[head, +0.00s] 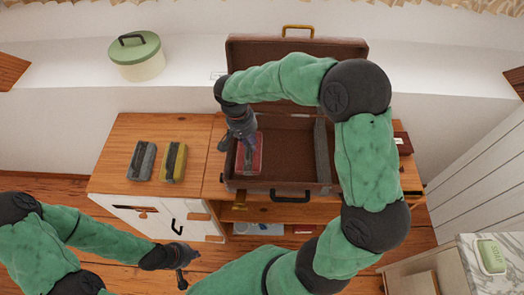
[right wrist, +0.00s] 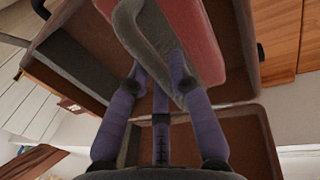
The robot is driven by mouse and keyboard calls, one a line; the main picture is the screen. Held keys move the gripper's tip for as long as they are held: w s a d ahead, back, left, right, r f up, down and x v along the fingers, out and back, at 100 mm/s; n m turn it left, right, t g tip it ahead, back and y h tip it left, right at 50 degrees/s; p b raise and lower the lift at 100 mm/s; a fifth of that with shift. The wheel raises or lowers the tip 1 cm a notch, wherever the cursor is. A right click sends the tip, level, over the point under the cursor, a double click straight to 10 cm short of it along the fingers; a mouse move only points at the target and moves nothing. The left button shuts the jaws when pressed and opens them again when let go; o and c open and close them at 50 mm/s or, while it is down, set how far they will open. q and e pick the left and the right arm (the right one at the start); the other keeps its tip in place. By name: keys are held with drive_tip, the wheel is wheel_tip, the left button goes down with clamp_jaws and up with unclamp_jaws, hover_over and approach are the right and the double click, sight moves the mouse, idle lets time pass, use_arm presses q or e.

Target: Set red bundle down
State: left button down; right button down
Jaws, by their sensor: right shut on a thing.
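The red bundle (head: 257,160), with a grey strap over it, is in the left part of the open brown suitcase (head: 290,190). My right gripper (head: 247,152) is above it, shut on its strap. In the right wrist view the red bundle (right wrist: 198,30) shows beyond the fingertips (right wrist: 158,75), with the grey strap between them. I cannot tell whether the bundle touches the suitcase floor. My left gripper (head: 182,275) is low at the front left, away from the suitcase and holding nothing visible; its jaws are too small to read.
A grey bundle (head: 142,161) and a yellow bundle (head: 173,161) lie on the wooden top (head: 118,150) left of the suitcase. The suitcase lid stands open at the back. A green-lidded pot (head: 136,56) stands on the white ledge. The suitcase's right part looks empty.

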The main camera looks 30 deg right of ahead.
sight(260, 142)
drive_tip(key=d+f, duration=0.1)
drive_tip(key=d+f+b, duration=0.1)
drive_tip(key=f, duration=0.1)
drive_tip(key=d+f, duration=0.2)
drive_tip(key=shift+w+f, duration=0.15)
drive_tip(key=shift+w, duration=0.15)
drive_tip(key=shift+d+f+b, duration=0.15)
drive_tip(key=shift+f+b, duration=0.35)
drive_tip(key=shift+f, duration=0.35)
drive_tip(key=shift+d+f+b, duration=0.1)
drive_tip(key=shift+f+b, duration=0.4)
drive_tip(key=shift+f, duration=0.35)
drive_tip(key=shift+f, duration=0.2)
drive_tip(key=c, duration=1.1)
unclamp_jaws()
drive_tip(key=shift+r, duration=0.15)
drive_tip(key=shift+r, duration=0.35)
drive_tip(key=r+p, duration=0.1)
drive_tip(key=r, duration=0.2)
drive_tip(key=a+r+p, duration=0.1)
drive_tip(key=r, duration=0.3)
drive_tip(key=w+a+r+p, duration=0.1)
drive_tip(key=r+p, duration=0.1)
drive_tip(key=r, duration=0.2)
drive_tip(key=shift+w+r, duration=0.1)
